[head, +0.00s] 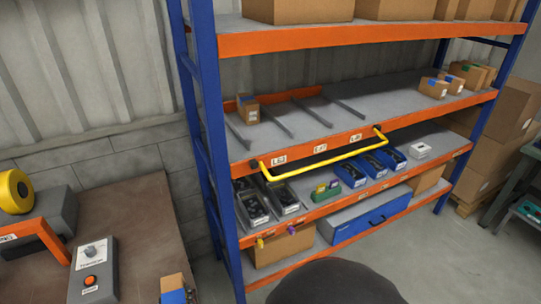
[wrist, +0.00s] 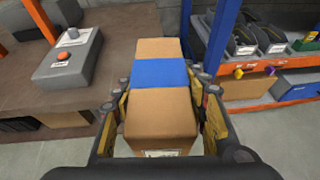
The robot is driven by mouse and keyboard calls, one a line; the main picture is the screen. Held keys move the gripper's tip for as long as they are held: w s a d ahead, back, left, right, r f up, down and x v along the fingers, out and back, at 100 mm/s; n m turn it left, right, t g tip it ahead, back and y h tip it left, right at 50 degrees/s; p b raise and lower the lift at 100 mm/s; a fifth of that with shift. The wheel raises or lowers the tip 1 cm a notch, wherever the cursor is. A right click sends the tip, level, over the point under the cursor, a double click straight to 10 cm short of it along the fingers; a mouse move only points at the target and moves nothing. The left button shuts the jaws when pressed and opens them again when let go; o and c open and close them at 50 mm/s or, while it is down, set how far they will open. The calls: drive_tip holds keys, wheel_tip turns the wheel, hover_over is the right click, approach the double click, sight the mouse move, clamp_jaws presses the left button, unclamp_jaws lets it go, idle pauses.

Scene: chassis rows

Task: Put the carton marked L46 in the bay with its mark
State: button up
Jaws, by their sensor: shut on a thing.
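My gripper (wrist: 165,88) is shut on a brown carton with a blue band (wrist: 160,110) in the wrist view, its pads against both sides. A white label shows on the carton's near end, too small to read. The marked bays are on the middle shelf (head: 310,118), split by low grey dividers. Their front marks, left (head: 279,160), middle (head: 320,148) and right (head: 356,137), are not clearly legible.
A yellow bar (head: 325,155) runs across the bay fronts. A small carton (head: 248,108) stands in the left bay; the others look empty. More cartons (head: 433,87) stand at the shelf's right. A blue upright (head: 210,130) and a bench with a control box (head: 95,270) stand at left.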

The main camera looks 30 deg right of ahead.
drive_tip(key=w+d+f+m+h, duration=0.2)
drive_tip(key=w+d+f, duration=0.5)
drive_tip(key=d, duration=0.3)
drive_tip(key=w+d+f+m+g+h, duration=0.1)
drive_tip(key=w+d+f+h, duration=0.1)
drive_tip(key=w+d+f, duration=0.6)
drive_tip(key=shift+w+d+f+m, duration=0.3)
drive_tip(key=shift+d+f+m, duration=0.15)
drive_tip(key=shift+d, duration=0.6)
drive_tip(key=shift+d, duration=0.1)
